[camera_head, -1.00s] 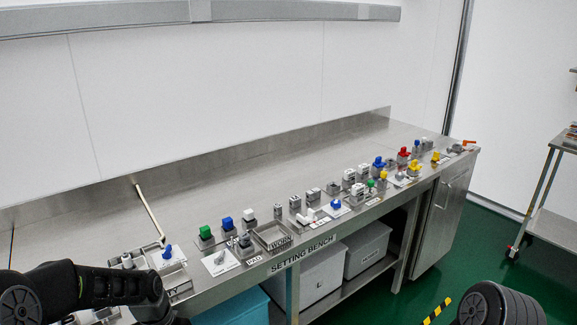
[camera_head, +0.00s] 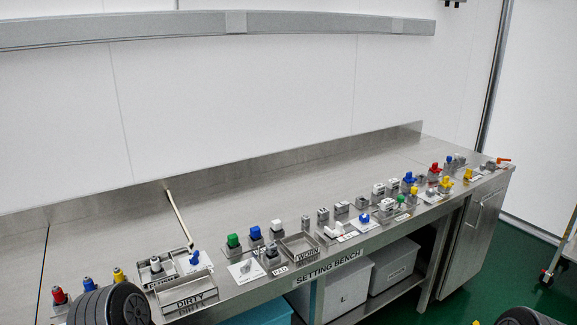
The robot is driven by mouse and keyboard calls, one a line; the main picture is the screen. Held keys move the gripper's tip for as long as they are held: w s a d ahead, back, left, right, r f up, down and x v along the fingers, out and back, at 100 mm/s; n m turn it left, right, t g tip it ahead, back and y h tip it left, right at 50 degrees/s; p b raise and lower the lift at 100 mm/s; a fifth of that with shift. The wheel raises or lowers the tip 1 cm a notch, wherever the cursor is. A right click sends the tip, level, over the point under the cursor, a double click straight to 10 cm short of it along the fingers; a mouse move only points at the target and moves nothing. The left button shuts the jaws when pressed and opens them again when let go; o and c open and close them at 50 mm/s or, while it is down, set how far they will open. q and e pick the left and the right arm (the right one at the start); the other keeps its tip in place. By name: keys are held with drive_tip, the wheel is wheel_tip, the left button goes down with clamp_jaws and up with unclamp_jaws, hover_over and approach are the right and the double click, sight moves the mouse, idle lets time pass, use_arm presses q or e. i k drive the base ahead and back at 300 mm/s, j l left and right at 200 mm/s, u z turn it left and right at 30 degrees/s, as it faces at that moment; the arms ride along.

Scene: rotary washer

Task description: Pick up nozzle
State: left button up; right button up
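Several small nozzle-like parts stand along the steel setting bench (camera_head: 120,215); I cannot tell which one is the nozzle of the task. At the left end are a red-topped part (camera_head: 58,295), a blue-topped part (camera_head: 89,284) and a yellow-topped part (camera_head: 119,275). A grey-white part (camera_head: 155,265) stands in a small metal tray, beside a blue part (camera_head: 195,258) on a white card. A dark, rounded link of my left arm (camera_head: 115,304) shows at the bottom left and hides some of the bench front. Neither gripper shows.
An empty-looking tray marked DIRTY (camera_head: 190,302) lies at the front edge, and a tray marked WORN (camera_head: 303,248) is farther right. Green (camera_head: 233,241) and blue (camera_head: 255,234) blocks stand between them. The bench's rear is mostly clear. Grey bins (camera_head: 345,287) sit below.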

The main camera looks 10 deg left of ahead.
sight(154, 261)
drive_tip(key=u, duration=1.35)
